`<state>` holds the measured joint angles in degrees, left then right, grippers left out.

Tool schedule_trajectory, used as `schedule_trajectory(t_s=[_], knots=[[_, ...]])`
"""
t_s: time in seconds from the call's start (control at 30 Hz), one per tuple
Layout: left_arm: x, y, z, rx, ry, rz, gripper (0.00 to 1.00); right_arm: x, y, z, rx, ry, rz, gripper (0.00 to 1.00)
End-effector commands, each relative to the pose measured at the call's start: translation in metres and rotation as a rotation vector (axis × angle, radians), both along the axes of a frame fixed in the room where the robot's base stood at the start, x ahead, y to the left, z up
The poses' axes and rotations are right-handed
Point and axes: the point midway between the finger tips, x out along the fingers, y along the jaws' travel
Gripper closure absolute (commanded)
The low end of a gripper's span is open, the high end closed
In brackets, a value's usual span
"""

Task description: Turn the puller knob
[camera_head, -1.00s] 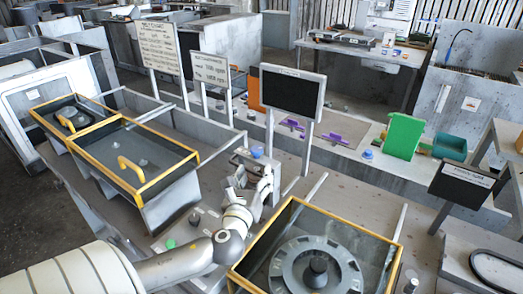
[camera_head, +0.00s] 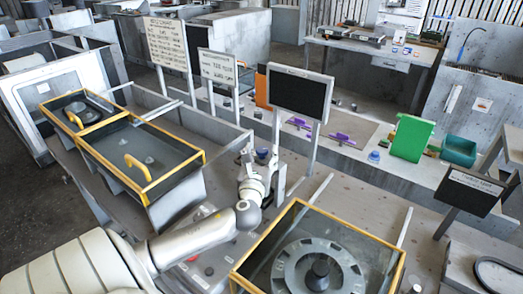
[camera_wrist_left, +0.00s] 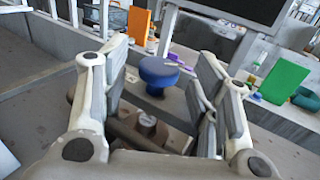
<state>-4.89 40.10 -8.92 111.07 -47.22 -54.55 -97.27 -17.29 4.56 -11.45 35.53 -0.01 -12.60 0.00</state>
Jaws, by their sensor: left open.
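A blue round knob (camera_wrist_left: 158,72) on a short stem stands upright on the grey bench in the left wrist view. In the head view the blue knob (camera_head: 262,154) is partly hidden by my left gripper (camera_head: 257,162). In the left wrist view my left gripper (camera_wrist_left: 160,88) is open, one finger on each side. The knob appears in the gap between the fingers, towards their tips, and I see no contact. A brown mount with a grey cylindrical part (camera_wrist_left: 148,125) lies nearer, between the fingers. My right gripper is not in view.
A dark sign panel (camera_head: 300,92) on two posts stands close behind the gripper. A yellow-framed glass box (camera_head: 239,272) is at the front. A yellow-framed lid (camera_head: 204,155) is at the left. An orange panel (camera_wrist_left: 138,28) and a green panel (camera_wrist_left: 284,82) stand behind.

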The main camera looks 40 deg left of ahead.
Motion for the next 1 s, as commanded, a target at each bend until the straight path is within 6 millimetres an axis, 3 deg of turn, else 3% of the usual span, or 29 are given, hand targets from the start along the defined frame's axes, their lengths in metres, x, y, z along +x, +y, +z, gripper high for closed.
schedule_trajectory(t_s=[0.2, 0.5, 0.83, 1.0], knots=[[0.0112, 0.0075, 0.0002, -0.001, -0.001, 0.0, 0.44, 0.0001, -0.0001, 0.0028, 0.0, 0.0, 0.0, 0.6], [0.012, 0.0079, -0.0004, -0.001, 0.0, -0.001, 0.45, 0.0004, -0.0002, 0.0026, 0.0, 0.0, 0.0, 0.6], [0.0119, 0.008, -0.0004, -0.001, 0.0, 0.0, 0.88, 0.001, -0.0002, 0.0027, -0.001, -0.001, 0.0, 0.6], [0.0116, 0.0082, -0.0005, -0.001, 0.001, -0.006, 0.9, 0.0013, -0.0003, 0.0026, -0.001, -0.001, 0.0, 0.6]])
